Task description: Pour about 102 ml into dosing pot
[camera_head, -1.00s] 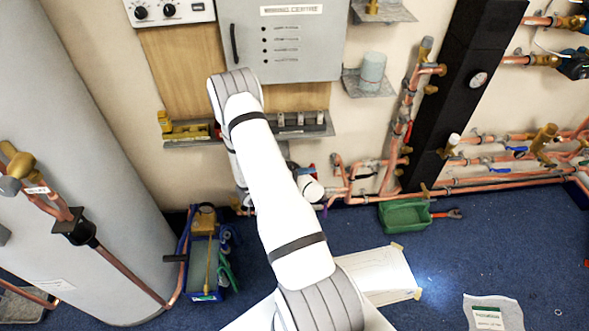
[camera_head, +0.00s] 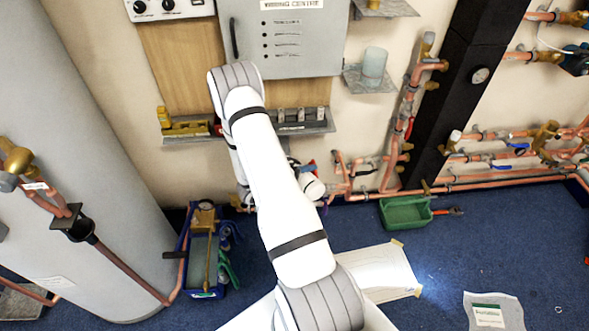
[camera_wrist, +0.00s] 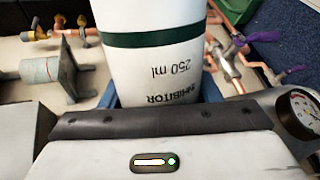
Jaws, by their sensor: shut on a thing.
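My gripper (camera_wrist: 160,92) is shut on a white inhibitor bottle (camera_wrist: 150,65) with a dark green band. The bottle fills the upper middle of the wrist view, and its "250 ml INHIBITOR" print reads upside down. Its top and mouth are out of frame. In the head view my arm hides most of the gripper and bottle. A pale translucent cylinder, possibly the dosing pot (camera_head: 374,66), stands upright on a small wall shelf at upper right. A similar cylinder shows at the left of the wrist view (camera_wrist: 40,70), apart from the bottle. No liquid stream is visible.
A grey wall shelf (camera_head: 310,121) with fittings lies behind my arm, below a grey cabinet (camera_head: 283,60). Copper pipes (camera_head: 480,185) run along the right wall. A blue tool tote (camera_head: 205,290) and a green tray (camera_head: 405,211) sit on the floor. A round gauge (camera_wrist: 300,112) shows at right.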

